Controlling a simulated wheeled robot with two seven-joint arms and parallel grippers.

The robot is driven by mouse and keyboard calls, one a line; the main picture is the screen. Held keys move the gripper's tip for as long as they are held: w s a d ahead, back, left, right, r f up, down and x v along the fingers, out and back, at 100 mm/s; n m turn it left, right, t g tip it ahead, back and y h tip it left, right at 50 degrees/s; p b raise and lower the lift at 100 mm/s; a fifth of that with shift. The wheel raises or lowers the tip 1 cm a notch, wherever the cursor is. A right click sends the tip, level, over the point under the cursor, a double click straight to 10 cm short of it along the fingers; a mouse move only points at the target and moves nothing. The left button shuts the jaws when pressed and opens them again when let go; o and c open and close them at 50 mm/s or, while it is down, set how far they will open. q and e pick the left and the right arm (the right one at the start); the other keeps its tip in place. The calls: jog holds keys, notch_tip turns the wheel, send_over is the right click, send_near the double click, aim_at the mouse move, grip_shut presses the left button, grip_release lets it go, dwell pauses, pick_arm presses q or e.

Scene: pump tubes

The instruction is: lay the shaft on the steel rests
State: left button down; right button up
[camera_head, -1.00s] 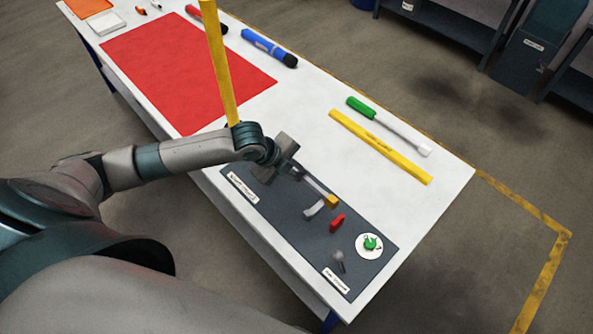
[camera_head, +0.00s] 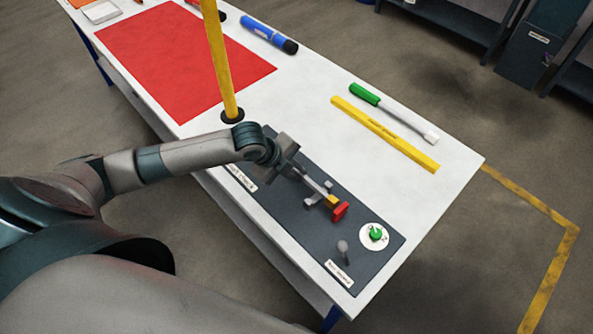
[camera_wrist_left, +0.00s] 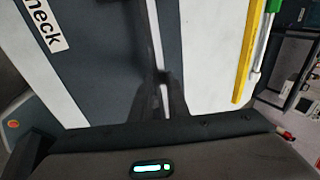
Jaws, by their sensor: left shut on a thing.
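The grey shaft (camera_head: 316,186) has a yellow end and slants low over the dark board. My left gripper (camera_head: 292,165) is shut on its upper-left end. The yellow end appears against or just before a red block (camera_head: 341,211); I cannot tell whether they touch. Small grey pieces, apparently the steel rests (camera_head: 311,202), show beside and partly behind the shaft. I cannot tell whether the shaft touches them. In the left wrist view the dark gripper fingers (camera_wrist_left: 160,95) are close together over the board, and the shaft is hard to make out. My right gripper is not in view.
The dark board (camera_head: 292,222) also holds a grey peg (camera_head: 343,247) and a green knob on a white disc (camera_head: 376,234). A yellow bar (camera_head: 385,134), a green-handled tool (camera_head: 366,95), a red mat (camera_head: 180,60) and an upright yellow pole (camera_head: 220,60) are on the white table.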

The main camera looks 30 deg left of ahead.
pick_arm(q)
jog(key=shift+f+b, duration=0.4)
jog(key=shift+f, duration=0.2)
jog(key=shift+f, duration=0.25)
dwell(0.3)
jog(key=c, duration=1.6)
grip_release()
jog(key=shift+c, duration=0.2)
jog(key=shift+f, duration=0.15)
jog(key=b+v, duration=0.3)
jog(key=v, duration=1.4)
jog(key=shift+s+r+b, duration=0.2)
jog(key=shift+b, duration=0.2)
jog(key=shift+a, duration=0.1)
